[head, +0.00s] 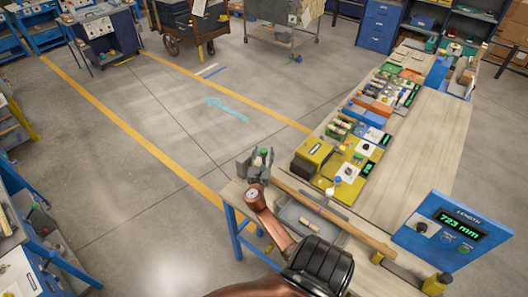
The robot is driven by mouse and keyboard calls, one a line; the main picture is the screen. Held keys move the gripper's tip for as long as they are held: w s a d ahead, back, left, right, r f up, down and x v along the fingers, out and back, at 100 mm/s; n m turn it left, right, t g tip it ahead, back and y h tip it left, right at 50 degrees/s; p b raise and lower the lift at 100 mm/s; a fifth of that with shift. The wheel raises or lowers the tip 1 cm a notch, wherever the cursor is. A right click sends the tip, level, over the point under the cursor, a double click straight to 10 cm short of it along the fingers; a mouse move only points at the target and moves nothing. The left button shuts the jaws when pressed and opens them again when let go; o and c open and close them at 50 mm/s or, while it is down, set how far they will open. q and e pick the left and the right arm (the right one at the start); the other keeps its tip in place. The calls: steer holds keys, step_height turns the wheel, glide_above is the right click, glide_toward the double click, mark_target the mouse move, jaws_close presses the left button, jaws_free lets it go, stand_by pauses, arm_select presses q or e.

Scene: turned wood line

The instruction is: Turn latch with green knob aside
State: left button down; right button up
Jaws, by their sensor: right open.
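A small green knob (263,152) shows at the near left corner of the workbench, at the left end of a long turned wood piece (350,226). The latch under the knob is mostly hidden by my gripper. My right gripper (259,157) is grey, at the end of my copper-coloured arm coming up from the bottom. It is open, and the green knob shows between or just behind its fingers. I cannot tell whether they touch it. My left gripper is not in view.
A grey tray (290,213) sits beside the wood piece. A blue length display (450,231) reading 723 mm stands at the right. The bench's right side (425,150) is clear.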

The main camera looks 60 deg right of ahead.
steer(key=shift+w+d, duration=0.1)
steer(key=shift+d, duration=0.2)
steer(key=shift+c, duration=0.7)
jaws_close()
